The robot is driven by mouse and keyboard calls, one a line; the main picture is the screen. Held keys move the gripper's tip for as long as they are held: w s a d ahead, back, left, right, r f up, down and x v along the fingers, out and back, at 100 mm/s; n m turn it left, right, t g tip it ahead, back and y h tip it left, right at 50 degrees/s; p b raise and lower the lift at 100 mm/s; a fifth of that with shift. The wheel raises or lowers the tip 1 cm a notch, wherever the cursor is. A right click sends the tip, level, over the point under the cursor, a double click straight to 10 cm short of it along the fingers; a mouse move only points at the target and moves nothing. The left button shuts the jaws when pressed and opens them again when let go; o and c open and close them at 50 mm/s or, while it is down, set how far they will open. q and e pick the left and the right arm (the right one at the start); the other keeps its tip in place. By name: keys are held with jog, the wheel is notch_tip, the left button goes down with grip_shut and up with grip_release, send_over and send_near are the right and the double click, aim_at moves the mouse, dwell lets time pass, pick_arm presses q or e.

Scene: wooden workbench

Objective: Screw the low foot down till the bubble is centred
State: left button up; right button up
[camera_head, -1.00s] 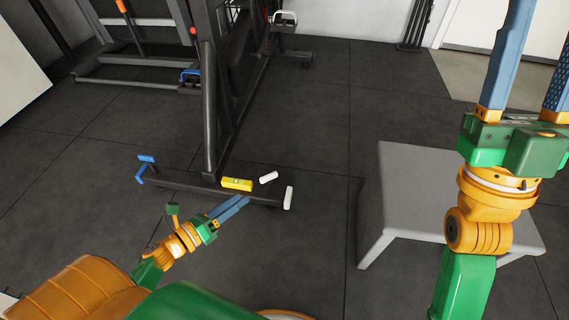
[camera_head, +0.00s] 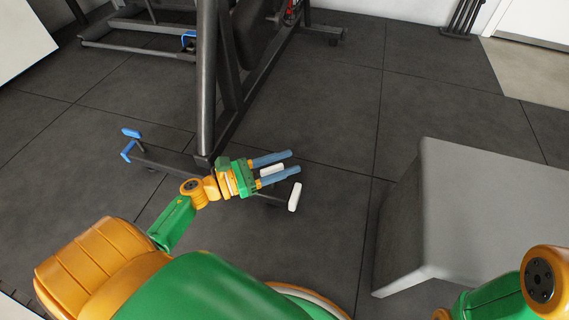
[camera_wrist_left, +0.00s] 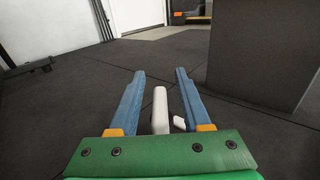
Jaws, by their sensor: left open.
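My left gripper (camera_head: 295,161) is open above the right end of the dark floor bar (camera_head: 170,166), its fingers pointing right. A white peg-like piece (camera_head: 270,170) shows between the fingers in the head view; I cannot tell whether they touch it. A second white piece (camera_head: 294,196) caps the bar's right end, just below the fingers in the picture. In the left wrist view, a white rounded piece (camera_wrist_left: 160,108) lies between the open fingers (camera_wrist_left: 160,72), with a smaller white piece beside it. The yellow level and its bubble are hidden now. My right gripper is out of view.
A grey block-like bench (camera_head: 480,210) stands to the right, with clear floor between it and the bar. A dark upright post (camera_head: 207,80) rises behind my left gripper. Blue end pieces (camera_head: 131,133) are at the bar's left end.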

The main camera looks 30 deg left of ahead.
pick_arm(q)
jog(key=shift+c, duration=0.2)
grip_shut()
